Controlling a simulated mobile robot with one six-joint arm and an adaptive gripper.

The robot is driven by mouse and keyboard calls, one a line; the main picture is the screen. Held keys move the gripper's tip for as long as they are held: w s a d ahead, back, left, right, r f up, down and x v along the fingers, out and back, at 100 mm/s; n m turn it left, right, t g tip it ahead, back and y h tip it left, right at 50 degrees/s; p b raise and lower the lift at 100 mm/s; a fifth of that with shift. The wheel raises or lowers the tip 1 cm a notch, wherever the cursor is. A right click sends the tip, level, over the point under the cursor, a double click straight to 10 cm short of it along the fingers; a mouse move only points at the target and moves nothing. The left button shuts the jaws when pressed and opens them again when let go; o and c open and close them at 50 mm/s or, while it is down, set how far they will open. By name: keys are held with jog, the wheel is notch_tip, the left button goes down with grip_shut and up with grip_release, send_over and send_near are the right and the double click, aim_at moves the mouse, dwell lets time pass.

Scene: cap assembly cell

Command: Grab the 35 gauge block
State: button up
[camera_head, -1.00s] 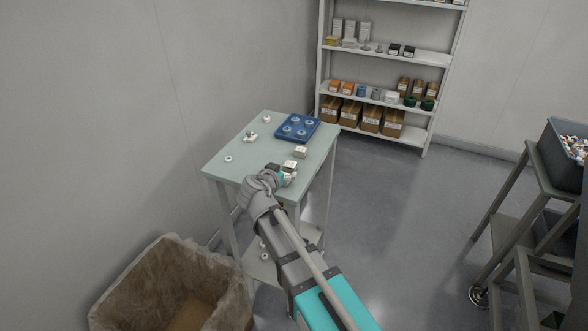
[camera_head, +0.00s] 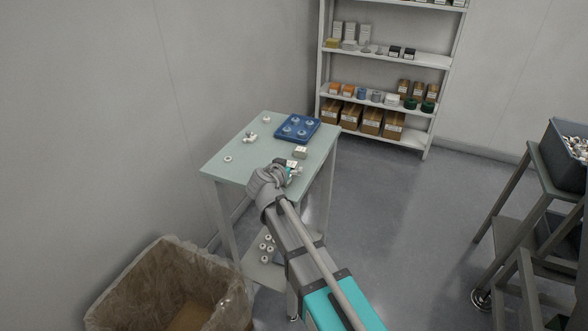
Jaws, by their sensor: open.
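Two small pale blocks are on the light green table (camera_head: 222,167). One block (camera_head: 300,151) sits near the table's right side, clear of my gripper. The other block (camera_head: 291,164) is just in front of it, partly hidden by my gripper. Any numbers on the blocks are too small to read. My gripper (camera_head: 293,174) is over the table's front right part, close to the nearer block. Its fingers are small and partly hidden behind my wrist. I cannot tell whether they touch the block.
A blue tray (camera_head: 283,137) with several round parts lies at the table's back. Small white parts (camera_head: 250,138) lie to the left. A lined bin (camera_head: 130,290) stands front left, a shelf rack (camera_head: 372,103) behind. A dark cart (camera_head: 535,180) stands right, with open floor between.

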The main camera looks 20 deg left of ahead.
grip_shut()
dwell(0.5)
jog(key=shift+r, duration=0.15)
notch_tip(320, 180, up, 3)
jog(key=p, duration=0.3)
jog(key=s+r+p, duration=0.1)
jog(key=r+p, duration=0.1)
jog(key=s+d+r+p, duration=0.1)
jog(key=s+r+p, duration=0.3)
jog(key=shift+d+r+p, duration=0.25)
jog(key=shift+d+p, duration=0.05)
jog(key=shift+p, duration=0.1)
jog(key=s+d+r+p, duration=0.2)
jog(key=s+r+p, duration=0.1)
jog(key=s, duration=0.5)
jog(key=shift+s, duration=0.25)
jog(key=shift+d+r, duration=0.1)
